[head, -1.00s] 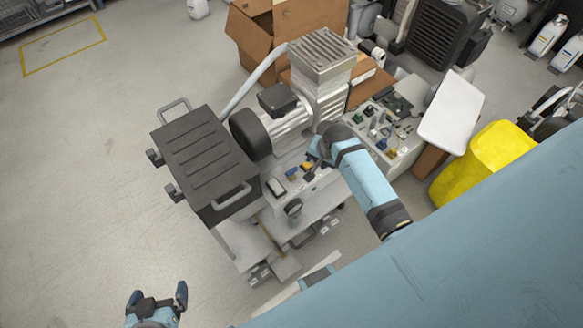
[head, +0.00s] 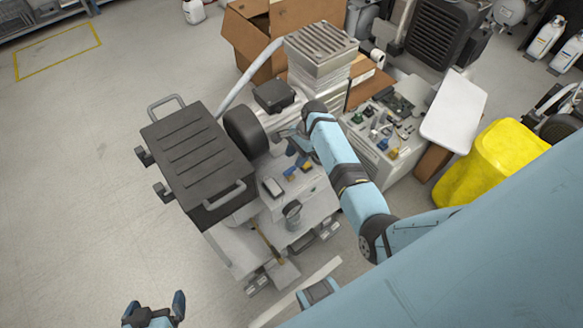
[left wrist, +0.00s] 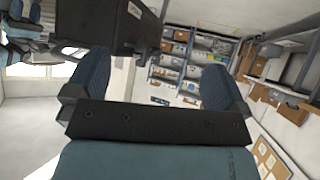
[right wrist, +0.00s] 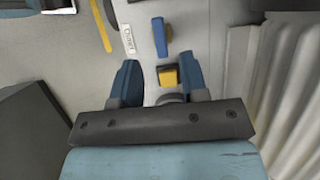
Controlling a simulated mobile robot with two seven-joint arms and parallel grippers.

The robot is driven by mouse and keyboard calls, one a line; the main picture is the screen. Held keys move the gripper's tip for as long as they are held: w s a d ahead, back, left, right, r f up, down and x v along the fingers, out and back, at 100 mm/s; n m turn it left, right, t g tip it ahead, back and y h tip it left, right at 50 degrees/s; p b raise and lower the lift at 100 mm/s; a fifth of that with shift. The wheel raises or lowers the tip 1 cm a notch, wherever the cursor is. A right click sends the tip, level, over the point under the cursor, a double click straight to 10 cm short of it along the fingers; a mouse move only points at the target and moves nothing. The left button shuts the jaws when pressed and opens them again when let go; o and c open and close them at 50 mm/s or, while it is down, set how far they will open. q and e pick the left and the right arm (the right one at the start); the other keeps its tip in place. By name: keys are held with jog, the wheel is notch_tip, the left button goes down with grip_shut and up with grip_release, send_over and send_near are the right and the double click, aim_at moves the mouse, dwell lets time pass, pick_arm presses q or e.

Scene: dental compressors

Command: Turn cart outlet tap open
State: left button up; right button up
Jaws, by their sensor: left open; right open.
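The cart (head: 300,207) has a light grey top panel with a blue lever (head: 290,172) and a yellow-and-dark fitting (head: 306,166). In the right wrist view, the blue lever (right wrist: 159,37) lies beyond the fingertips, and the yellow fitting (right wrist: 168,77) shows in the gap between them. I cannot tell which one is the outlet tap. My right gripper (right wrist: 158,75) is open and empty, pointing at the panel; in the head view it is partly hidden beside the motor. My left gripper (head: 153,305) is open and empty over the floor, away from the cart.
A second panel with several knobs (head: 385,130) and a yellow container (head: 490,160) are at right. The left floor is clear.

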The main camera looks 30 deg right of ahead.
aim_at(290, 169)
jog(key=x, duration=0.5)
jog(key=shift+b, duration=0.4)
jog(key=shift+d, duration=0.1)
grip_shut()
